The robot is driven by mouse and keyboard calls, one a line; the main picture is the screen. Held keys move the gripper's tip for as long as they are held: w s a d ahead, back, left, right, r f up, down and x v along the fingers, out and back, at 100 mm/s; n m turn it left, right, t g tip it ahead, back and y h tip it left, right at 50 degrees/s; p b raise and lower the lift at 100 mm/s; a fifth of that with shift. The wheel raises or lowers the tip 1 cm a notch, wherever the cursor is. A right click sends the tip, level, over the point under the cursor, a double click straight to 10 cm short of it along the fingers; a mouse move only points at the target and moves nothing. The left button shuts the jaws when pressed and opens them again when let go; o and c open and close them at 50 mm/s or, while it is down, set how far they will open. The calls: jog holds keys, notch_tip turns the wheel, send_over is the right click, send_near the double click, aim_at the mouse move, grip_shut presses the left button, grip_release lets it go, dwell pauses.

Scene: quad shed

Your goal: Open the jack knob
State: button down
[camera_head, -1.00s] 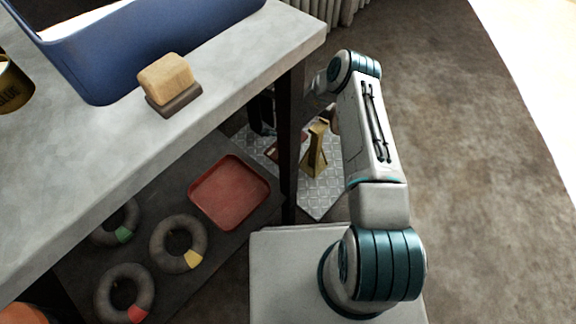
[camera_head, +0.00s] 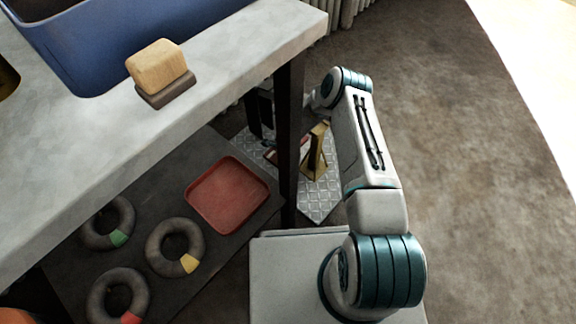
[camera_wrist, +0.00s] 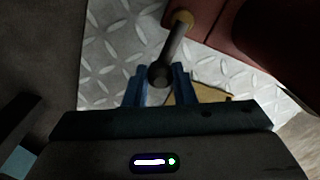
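A dark grey rod-shaped knob with a rounded end (camera_wrist: 160,75) stands out from a dark red body (camera_wrist: 245,22), with a yellowish collar at its base, in the wrist view. I take it for the jack's knob. My gripper (camera_wrist: 160,82) has one blue finger on each side of the rod's end. The gaps are too small and dark to tell whether the fingers touch it. In the head view, the table leg hides most of the red body (camera_head: 279,151) and the place where my gripper meets the knob.
A yellow stand (camera_head: 316,152) is on the diamond-plate mat (camera_head: 318,200), close to my arm. The dark table leg (camera_head: 288,140) rises just left of it. A red tray (camera_head: 228,194) and several grey rings lie on the lower shelf. Open floor (camera_head: 470,170) is at right.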

jog(key=shift+a, duration=0.1)
jog(key=a+m, duration=0.1)
jog(key=m, duration=0.1)
jog(key=s+a+m+p, duration=0.1)
jog(key=m, duration=0.1)
jog(key=shift+s+m, duration=0.1)
jog(key=shift+m, duration=0.3)
jog(key=a+m, duration=0.1)
jog(key=m, duration=0.2)
jog(key=a+m, duration=0.1)
jog(key=m, duration=0.1)
jog(key=shift+s+a, duration=0.1)
jog(key=shift+a, duration=0.2)
jog(key=m, duration=0.1)
jog(key=a+m, duration=0.1)
jog(key=m, duration=0.1)
jog(key=a+m, duration=0.1)
jog(key=shift+w+m, duration=0.3)
jog(key=shift+m, duration=0.1)
jog(key=shift+w+a+m+g+b, duration=0.2)
jog(key=shift+w+a+m, duration=0.1)
jog(key=shift+m, duration=0.55)
jog(key=shift+w+a+m+g+b, duration=0.1)
jog(key=shift+w+a+m+b, duration=0.15)
jog(key=shift+m, duration=0.6)
jog(key=c, duration=1.2)
grip_release()
jog(key=shift+r, duration=0.1)
